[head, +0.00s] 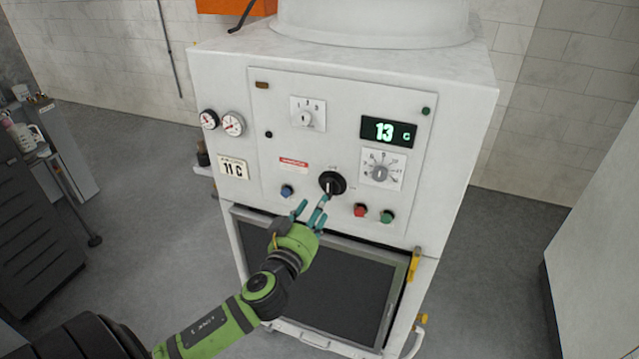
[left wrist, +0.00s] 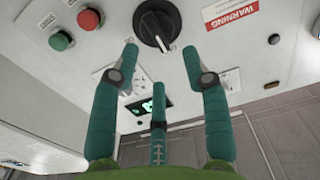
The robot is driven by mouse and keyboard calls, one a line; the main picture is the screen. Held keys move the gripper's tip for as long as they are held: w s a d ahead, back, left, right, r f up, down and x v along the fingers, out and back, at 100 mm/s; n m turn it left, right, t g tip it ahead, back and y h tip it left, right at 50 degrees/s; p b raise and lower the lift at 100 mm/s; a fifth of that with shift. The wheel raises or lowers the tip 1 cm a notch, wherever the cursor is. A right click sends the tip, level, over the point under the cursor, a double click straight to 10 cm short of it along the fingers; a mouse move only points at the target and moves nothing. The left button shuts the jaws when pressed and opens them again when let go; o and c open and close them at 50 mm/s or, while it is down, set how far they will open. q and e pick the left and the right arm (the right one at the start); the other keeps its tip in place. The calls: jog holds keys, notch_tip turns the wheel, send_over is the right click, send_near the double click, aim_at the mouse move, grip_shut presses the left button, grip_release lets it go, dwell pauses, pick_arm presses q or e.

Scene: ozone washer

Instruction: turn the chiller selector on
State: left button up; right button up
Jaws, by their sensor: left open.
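The black rotary selector (head: 332,183) sits on the white front panel (head: 275,110) of the machine, and its pointer stands roughly upright in the head view. Its small labels are too blurred to read. It also shows large at the top of the left wrist view (left wrist: 157,24), which sees the panel upside down. My left gripper (head: 314,203) is open and empty, just below and in front of the selector. In the left wrist view, its teal fingers (left wrist: 159,52) are spread, with the selector between and beyond the two side tips. They appear apart from it. My right gripper is not in view.
A blue button (head: 287,191) is left of the selector; red (head: 360,210) and green (head: 387,216) buttons are right. A dial (head: 380,172), a small 1-2-3 switch (head: 307,115) and a display reading 13 (head: 388,132) are above. A dark door window (head: 320,285) lies below.

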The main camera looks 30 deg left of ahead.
aim_at(330, 191)
pick_arm(q)
jog(key=x, duration=0.2)
jog(key=p+x, duration=0.2)
jog(key=x, duration=0.1)
jog(key=shift+w+d+r, duration=0.1)
jog(key=shift+w+d, duration=0.2)
jog(key=shift+w, duration=0.1)
jog(key=shift+w+a, duration=0.15)
jog(key=shift+w, duration=0.3)
grip_shut()
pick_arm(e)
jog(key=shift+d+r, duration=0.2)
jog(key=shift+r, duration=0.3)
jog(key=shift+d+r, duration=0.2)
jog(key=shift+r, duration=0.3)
